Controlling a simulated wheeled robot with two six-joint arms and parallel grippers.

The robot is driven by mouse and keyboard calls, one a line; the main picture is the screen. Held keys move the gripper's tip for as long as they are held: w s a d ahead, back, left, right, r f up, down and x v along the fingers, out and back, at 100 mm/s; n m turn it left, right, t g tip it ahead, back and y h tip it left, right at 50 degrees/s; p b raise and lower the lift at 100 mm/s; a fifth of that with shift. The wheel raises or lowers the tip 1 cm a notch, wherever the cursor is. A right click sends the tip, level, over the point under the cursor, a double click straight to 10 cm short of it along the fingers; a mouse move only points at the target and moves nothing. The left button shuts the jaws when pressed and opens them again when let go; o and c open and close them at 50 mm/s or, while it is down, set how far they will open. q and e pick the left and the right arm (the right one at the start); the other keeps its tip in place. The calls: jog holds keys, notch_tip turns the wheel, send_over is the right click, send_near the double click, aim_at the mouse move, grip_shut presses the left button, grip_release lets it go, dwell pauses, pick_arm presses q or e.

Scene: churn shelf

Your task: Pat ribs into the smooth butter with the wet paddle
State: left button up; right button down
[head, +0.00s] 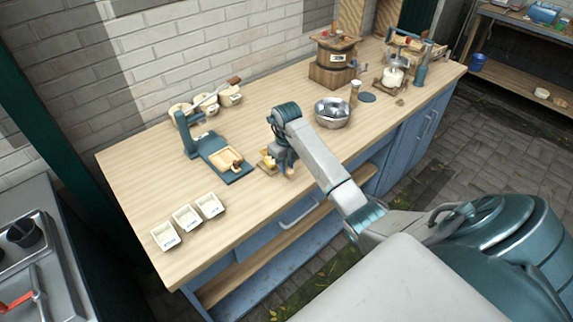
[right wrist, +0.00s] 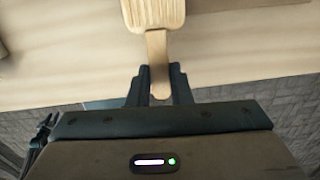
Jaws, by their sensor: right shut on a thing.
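My right gripper (right wrist: 158,85) is shut on the handle of a wooden paddle (right wrist: 155,14). A small pale yellow piece, which looks like the butter (head: 268,160), sits on a small wooden board just left of the gripper. The gripper partly hides it. I cannot tell whether the paddle touches it, nor see its surface. My left gripper is not in view.
Several white labelled dishes (head: 187,218) lie at the front left. A metal bowl (head: 332,113) and a wooden churn (head: 333,75) stand to the right. The worktop (head: 135,175) is bare at the left.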

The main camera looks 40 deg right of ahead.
dwell(0.3)
jog(key=shift+r+p, duration=2.3)
jog(key=shift+r, duration=1.2)
jog(key=shift+f, duration=0.15)
jog(key=shift+f+b, duration=2.05)
jog(key=shift+f, duration=0.55)
jog(key=shift+f+b, duration=0.65)
jog(key=shift+f, duration=0.15)
jog(key=shift+r+p, duration=2.3)
jog(key=shift+r, duration=1.25)
